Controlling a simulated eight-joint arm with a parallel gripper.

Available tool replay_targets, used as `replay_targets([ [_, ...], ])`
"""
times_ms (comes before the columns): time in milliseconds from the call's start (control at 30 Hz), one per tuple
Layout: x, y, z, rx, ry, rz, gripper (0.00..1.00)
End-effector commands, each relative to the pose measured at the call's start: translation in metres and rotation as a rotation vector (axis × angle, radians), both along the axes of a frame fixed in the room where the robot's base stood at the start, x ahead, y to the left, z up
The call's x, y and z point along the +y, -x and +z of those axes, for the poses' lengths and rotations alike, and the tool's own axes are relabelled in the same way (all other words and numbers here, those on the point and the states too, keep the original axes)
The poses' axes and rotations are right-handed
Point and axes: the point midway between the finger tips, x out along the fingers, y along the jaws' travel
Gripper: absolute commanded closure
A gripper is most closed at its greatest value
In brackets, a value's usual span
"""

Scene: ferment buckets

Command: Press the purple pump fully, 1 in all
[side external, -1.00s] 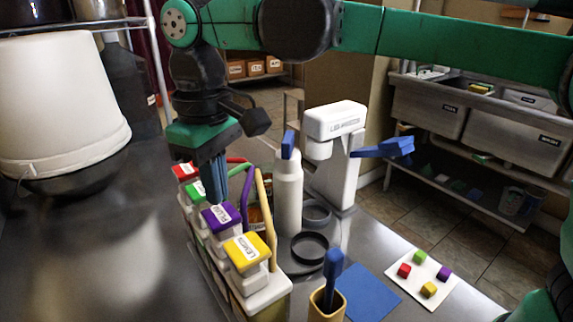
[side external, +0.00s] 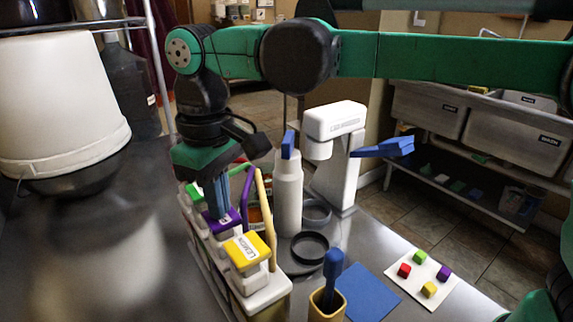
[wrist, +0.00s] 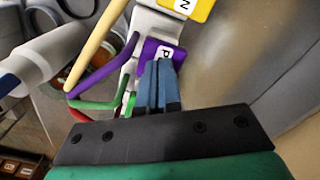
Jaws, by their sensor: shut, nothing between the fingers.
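The fingers hide the rest of the label.
The yellow pump (side external: 247,246) is close in front, and a green pump (side external: 195,191) is close behind. A white bottle (side external: 288,195), a white machine (side external: 334,140) and black rings stand to the right. A card with coloured cubes (side external: 420,278) lies at the right.

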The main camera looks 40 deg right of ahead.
Motion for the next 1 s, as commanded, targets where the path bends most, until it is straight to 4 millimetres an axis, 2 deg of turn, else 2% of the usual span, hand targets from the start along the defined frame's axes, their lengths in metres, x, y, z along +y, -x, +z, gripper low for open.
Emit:
replay_targets([
  [500, 0.0, 0.0, -0.019, 0.0, 0.0, 0.0, 1.0],
  [767, 0.0, 0.0, -0.017, 0.0, 0.0, 0.0, 1.0],
  [1000, 0.0, 0.0, -0.003, 0.0, 0.0, 0.0, 1.0],
])
